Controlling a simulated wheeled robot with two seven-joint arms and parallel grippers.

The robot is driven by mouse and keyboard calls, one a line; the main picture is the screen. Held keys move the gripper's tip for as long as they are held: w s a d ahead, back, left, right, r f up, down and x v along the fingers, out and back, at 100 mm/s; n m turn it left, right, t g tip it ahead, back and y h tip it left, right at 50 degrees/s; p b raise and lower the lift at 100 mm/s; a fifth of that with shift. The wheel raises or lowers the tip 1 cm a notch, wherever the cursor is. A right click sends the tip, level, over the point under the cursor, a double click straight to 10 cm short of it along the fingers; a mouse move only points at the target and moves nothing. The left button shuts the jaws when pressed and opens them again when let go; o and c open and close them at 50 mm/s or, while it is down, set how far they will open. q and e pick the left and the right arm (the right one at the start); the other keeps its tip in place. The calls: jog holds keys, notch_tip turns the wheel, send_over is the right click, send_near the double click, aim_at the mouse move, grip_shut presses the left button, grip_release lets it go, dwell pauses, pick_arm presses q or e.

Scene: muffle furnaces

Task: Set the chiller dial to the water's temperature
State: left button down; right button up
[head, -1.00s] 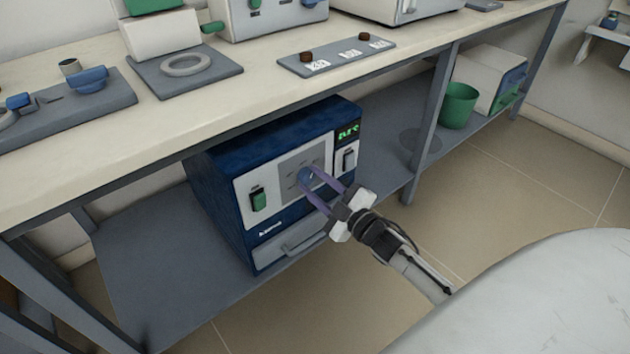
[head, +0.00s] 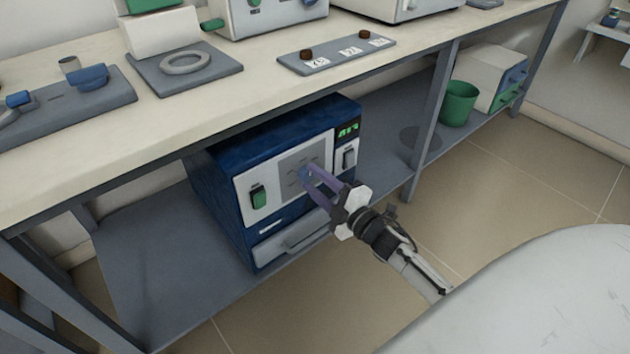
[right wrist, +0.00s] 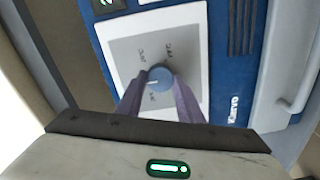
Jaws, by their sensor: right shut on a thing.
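The chiller (head: 230,160) is a dark blue box with a white front, standing on the shelf under the bench. Its blue round dial (head: 306,174) sits on a grey panel; it also shows in the right wrist view (right wrist: 159,79) with a white pointer line and small marks around it. A green-digit display (head: 348,130) is lit at its upper right, too small to read surely. My right gripper (head: 311,176) is shut on the dial, its purple fingers on either side of it. My left gripper is not in view.
A green switch (head: 258,198) and a white switch (head: 349,158) flank the dial panel. The bench edge overhangs above and a grey leg (head: 432,125) stands to the right. A green bin (head: 459,104) is farther right. The floor in front is clear.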

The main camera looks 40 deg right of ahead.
jog(key=o, duration=1.1)
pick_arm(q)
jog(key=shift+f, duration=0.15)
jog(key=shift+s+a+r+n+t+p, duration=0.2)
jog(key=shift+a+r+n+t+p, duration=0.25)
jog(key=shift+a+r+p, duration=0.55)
pick_arm(e)
jog(key=s, duration=1)
jog(key=shift+s+d, duration=0.2)
jog(key=shift+d, duration=0.2)
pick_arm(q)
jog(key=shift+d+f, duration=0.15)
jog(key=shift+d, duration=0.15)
